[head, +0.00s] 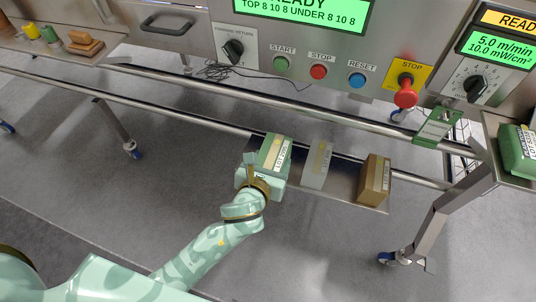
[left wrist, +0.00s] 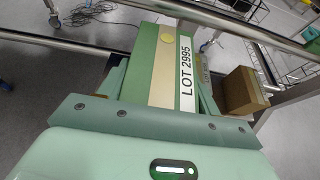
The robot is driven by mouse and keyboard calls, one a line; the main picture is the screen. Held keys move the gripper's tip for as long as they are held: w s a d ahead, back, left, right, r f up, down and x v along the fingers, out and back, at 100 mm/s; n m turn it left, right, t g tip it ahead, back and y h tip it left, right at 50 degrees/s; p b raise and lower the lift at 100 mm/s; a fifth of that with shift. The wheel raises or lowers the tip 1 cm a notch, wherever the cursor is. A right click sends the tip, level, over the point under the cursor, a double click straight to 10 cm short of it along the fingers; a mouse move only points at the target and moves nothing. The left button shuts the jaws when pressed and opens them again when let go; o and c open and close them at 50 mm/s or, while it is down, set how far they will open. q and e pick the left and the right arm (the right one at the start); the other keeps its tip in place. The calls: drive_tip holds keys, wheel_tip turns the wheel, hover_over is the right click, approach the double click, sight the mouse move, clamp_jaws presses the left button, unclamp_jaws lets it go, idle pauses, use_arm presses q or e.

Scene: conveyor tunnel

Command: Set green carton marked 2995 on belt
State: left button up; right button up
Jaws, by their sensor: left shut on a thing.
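The green carton (head: 275,150) has a tan stripe, a yellow dot and a white label. In the left wrist view the carton (left wrist: 166,62) reads LOT 2995. My left gripper (head: 262,174) is shut on it; the fingers lie along its two sides in the left wrist view (left wrist: 162,92). The carton is at the left end of a low metal shelf (head: 343,194); I cannot tell whether it touches the shelf. My right gripper is not in view. I cannot make out the belt with certainty.
A white carton (head: 317,165) and a brown carton (head: 376,180) stand on the shelf to the right. A metal rail (head: 330,119) runs behind it, below the control panel with its red stop knob (head: 405,93). A green package (head: 517,150) lies on the right-hand surface.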

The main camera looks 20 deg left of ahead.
use_arm(q)
drive_tip(key=o, duration=0.4)
drive_tip(key=c, duration=0.5)
